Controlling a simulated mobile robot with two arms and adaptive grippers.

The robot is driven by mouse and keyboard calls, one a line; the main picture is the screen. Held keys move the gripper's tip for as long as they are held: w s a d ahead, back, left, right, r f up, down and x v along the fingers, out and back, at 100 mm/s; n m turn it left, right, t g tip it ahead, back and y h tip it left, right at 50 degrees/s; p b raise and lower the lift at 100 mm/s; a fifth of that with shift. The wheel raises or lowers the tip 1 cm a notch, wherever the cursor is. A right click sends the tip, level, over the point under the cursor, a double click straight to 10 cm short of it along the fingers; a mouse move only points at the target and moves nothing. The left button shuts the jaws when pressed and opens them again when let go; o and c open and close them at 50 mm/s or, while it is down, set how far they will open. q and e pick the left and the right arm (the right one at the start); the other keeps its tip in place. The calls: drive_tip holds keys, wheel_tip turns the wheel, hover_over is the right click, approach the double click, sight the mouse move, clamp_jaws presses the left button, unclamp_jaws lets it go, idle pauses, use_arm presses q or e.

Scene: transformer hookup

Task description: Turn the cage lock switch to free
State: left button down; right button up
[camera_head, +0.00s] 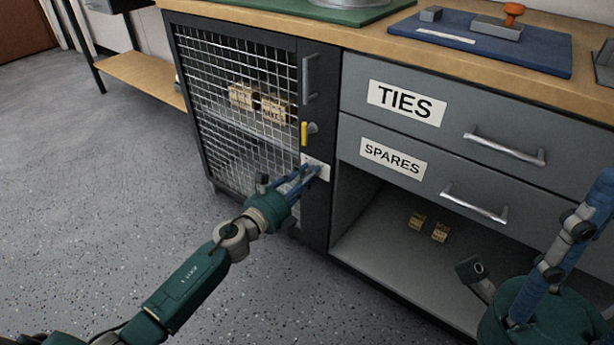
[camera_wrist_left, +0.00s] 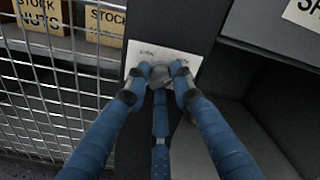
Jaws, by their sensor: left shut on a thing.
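The cage lock switch is a small grey knob (camera_wrist_left: 163,76) on a white label plate (camera_wrist_left: 190,57) low on the cage's dark right-hand post. The plate also shows in the head view (camera_head: 324,164); its lettering is too blurred to read. My left gripper (camera_head: 316,171) has its blue fingers shut on the knob, which they partly cover. The wire-mesh cage door (camera_head: 235,95) is closed. A yellow lever (camera_head: 304,132) points straight up and down on the post above the plate. My right gripper (camera_head: 582,225) is cut off at the right edge, apart from everything.
Stock boxes (camera_head: 273,109) stand behind the mesh. A vertical bar handle (camera_head: 308,79) is above the yellow lever. To the right are TIES (camera_head: 455,95) and SPARES (camera_head: 365,135) drawers with protruding handles, above an open bay with two small boxes (camera_head: 439,232). The floor (camera_head: 90,200) at left is clear.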

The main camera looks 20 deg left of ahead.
use_arm(q)
drive_tip(key=shift+w+a+r, duration=0.1)
drive_tip(key=shift+a+r, duration=0.1)
drive_tip(key=shift+a, duration=0.1)
drive_tip(key=c, duration=1.6)
unclamp_jaws()
drive_tip(key=shift+o, duration=0.4)
drive_tip(key=shift+d+f, duration=0.1)
drive_tip(key=shift+f, duration=0.05)
drive_tip(key=v, duration=1.2)
